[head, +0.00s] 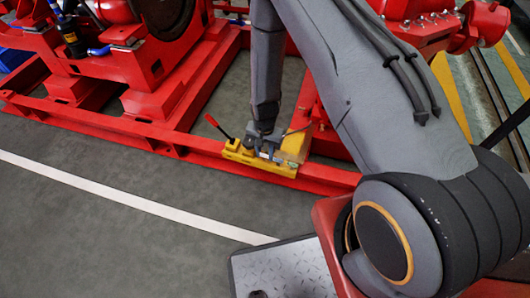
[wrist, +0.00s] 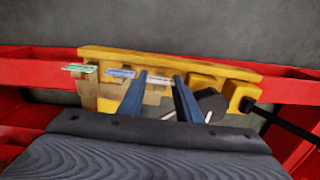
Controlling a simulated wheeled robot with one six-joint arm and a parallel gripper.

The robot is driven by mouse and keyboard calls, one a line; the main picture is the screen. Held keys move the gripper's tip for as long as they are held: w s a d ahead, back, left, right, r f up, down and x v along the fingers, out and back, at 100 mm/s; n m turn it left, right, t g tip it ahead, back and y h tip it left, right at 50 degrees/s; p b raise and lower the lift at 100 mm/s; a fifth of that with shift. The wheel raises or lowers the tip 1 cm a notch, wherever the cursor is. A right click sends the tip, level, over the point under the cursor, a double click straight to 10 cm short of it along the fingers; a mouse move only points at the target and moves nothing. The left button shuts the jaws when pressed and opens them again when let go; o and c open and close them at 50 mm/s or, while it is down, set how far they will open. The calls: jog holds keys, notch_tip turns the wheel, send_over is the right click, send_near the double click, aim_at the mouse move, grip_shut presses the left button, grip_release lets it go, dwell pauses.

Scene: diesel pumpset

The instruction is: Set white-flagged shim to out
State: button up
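The white-flagged shim (wrist: 160,81) shows in the wrist view at the middle of a yellow fixture (wrist: 225,70). Its pale tag lies between the two fingertips of my gripper (wrist: 160,76). The blue fingers stand apart, one on each side of the tag. I cannot tell whether either finger touches the shim. Tan blocks show below the tag between the fingers. In the head view my gripper (head: 264,140) is down at the yellow fixture (head: 255,163), and the shim cannot be made out there.
A blue-flagged shim (wrist: 121,73) and a green-flagged shim (wrist: 79,68) sit to the left in the wrist view. A black-shafted lever (wrist: 270,115) is at the right; its red handle (head: 212,121) shows in the head view. The red frame (head: 180,145) surrounds the fixture. Grey floor is clear in front.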

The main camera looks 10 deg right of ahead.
jog(key=shift+r+p, duration=1)
jog(key=shift+r, duration=2.95)
jog(key=s+a+r+n, duration=0.2)
jog(key=a+r, duration=0.1)
jog(key=r, duration=0.5)
jog(key=s+a+r+n, duration=0.2)
jog(key=r, duration=0.7)
jog(key=s+a+r+n, duration=0.1)
jog(key=s+a+r, duration=0.2)
jog(key=r, duration=0.5)
jog(key=s+r+n, duration=0.6)
jog(key=s+r, duration=0.9)
jog(key=s, duration=0.3)
jog(key=d+r+m+p, duration=0.4)
jog(key=d+r+p, duration=1)
jog(key=p, duration=0.9)
notch_tip(320, 180, up, 4)
jog(key=shift+s+f+m+p, duration=0.15)
jog(key=shift+s+m+p, duration=0.2)
jog(key=shift+s+m, duration=0.05)
